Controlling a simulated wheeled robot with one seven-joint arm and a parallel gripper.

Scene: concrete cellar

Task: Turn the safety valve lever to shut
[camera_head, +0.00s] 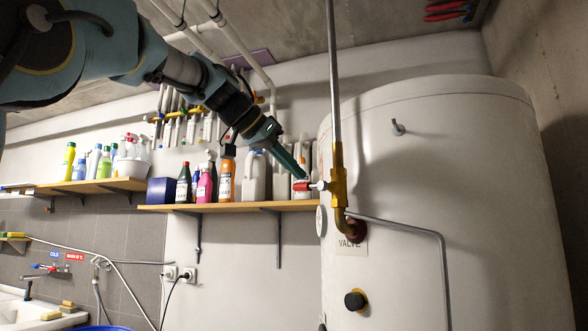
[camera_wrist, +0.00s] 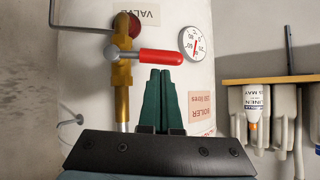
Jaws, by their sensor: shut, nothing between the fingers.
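The safety valve is a brass body (camera_head: 338,185) on a vertical pipe in front of the white boiler. It also shows in the wrist view (camera_wrist: 122,85). Its red lever (camera_head: 302,187) sticks out sideways to the left, across the pipe. In the wrist view the red lever (camera_wrist: 162,56) lies level, pointing right from its grey hub. My gripper (camera_head: 304,177) has its green fingers together and empty. Its tips are just above the lever in the head view. In the wrist view the fingertips (camera_wrist: 160,72) are right at the lever's edge; I cannot tell whether they touch.
The white boiler (camera_head: 440,180) fills the right side. A round gauge (camera_wrist: 192,43) sits near the lever. A wooden shelf (camera_head: 240,207) with bottles and jugs runs behind my gripper. A bent grey pipe (camera_head: 410,229) leaves the valve below.

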